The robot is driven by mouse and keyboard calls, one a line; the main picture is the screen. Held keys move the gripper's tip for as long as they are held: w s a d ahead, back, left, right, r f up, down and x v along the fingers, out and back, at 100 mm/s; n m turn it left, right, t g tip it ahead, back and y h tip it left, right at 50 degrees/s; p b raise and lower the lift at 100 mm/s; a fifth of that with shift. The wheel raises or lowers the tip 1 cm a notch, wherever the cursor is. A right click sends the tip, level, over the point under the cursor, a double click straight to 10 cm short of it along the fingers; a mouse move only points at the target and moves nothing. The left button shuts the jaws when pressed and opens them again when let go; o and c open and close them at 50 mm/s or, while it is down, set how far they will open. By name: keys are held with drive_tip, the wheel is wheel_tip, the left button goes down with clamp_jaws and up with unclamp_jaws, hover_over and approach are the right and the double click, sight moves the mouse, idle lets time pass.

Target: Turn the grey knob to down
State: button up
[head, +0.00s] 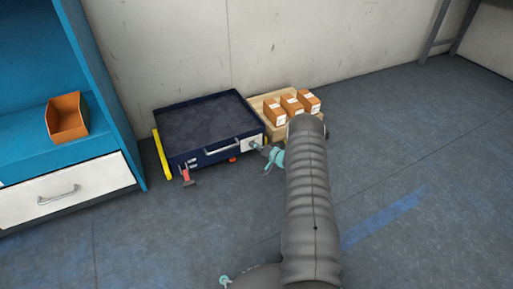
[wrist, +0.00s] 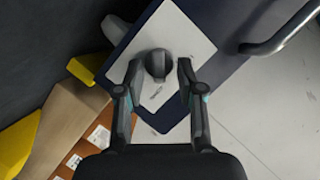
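The grey knob (wrist: 157,65) sits on a white plate (wrist: 182,30) at the corner of the dark blue cart. In the head view the plate (head: 247,146) is on the cart's front right side, with my gripper (head: 264,150) close in front of it. In the wrist view my gripper (wrist: 159,70) is open, one finger on each side of the knob. A gap shows between the knob and each fingertip. There are small dark marks on the plate near the knob. I cannot tell which way the knob points.
The dark blue cart (head: 205,120) has a metal handle (head: 222,145) left of the plate. A wooden pallet (head: 262,101) with several brown boxes stands to its right. A blue shelf (head: 108,110) with an orange bin (head: 67,118) is at left. The floor in front is clear.

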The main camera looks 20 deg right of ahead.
drive_tip(key=v, duration=1.2)
idle(0.5)
